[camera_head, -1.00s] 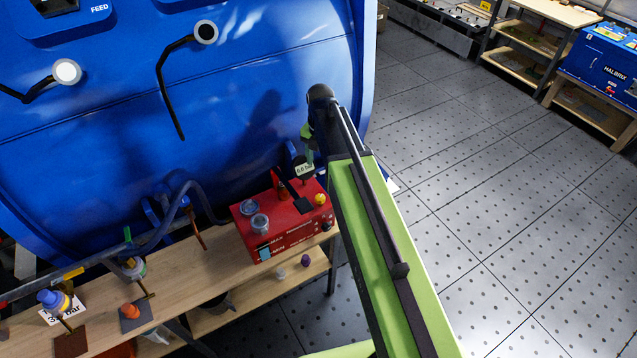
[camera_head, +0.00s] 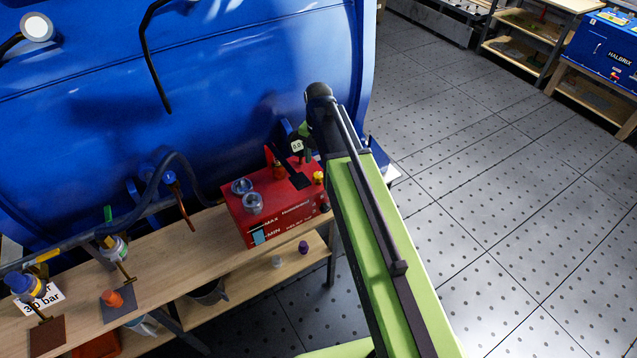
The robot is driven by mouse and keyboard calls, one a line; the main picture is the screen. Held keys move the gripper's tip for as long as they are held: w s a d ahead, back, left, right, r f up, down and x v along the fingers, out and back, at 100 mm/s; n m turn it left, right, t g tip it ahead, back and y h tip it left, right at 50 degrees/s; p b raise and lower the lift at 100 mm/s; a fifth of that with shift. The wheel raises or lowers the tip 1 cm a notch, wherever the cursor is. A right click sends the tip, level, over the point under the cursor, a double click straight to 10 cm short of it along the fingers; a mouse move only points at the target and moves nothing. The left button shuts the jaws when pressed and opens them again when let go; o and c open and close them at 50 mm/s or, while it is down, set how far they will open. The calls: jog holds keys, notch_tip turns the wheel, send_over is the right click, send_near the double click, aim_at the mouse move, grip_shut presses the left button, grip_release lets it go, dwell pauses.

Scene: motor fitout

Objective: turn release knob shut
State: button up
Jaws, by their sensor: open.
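The red pump unit (camera_head: 285,228) stands at the right end of a wooden bench, below the blue tank. A yellow knob (camera_head: 318,177) sits on its top right and a dark knob (camera_head: 324,208) on its right end. I cannot tell which is the release knob. A small gauge (camera_head: 297,146) stands behind the unit. My gripper (camera_head: 306,150) shows only in part at the far end of my arm, above the unit's back right. It looks open and empty, apart from both knobs. My arm hides the rest of it.
The blue tank (camera_head: 200,110) rises close behind the bench (camera_head: 170,262). Fittings stand on the bench's left part, including an orange knob (camera_head: 112,299) on a plate. A hose (camera_head: 155,185) runs along the tank. The floor (camera_head: 500,190) to the right is open.

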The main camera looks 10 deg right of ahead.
aim_at(319, 175)
notch_tip(319, 175, down, 6)
jog(key=b, duration=0.4)
jog(key=shift+r, duration=0.15)
grip_shut()
